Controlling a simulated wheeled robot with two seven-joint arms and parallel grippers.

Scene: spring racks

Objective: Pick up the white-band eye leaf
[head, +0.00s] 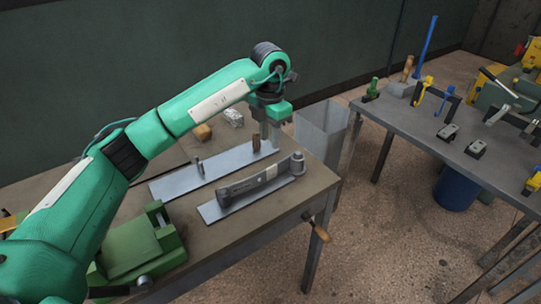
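The white-band eye leaf (240,187) is a dark grey, slightly curved bar with a pale band around it and a rolled eye at its right end. It lies on the nearer grey plate (213,212) on the workbench. My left gripper (271,143) points down over the far right part of the bench, behind the leaf and apart from it in the picture. Its fingers overlap from this angle, so I cannot tell whether they are open. My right gripper is not in view.
A second grey plate (180,182) with upright pegs lies behind the leaf. A green vise (135,245) stands at the bench's near left. A translucent bin (322,128) stands beyond the bench. A tool table (420,125) is at right, with open floor between.

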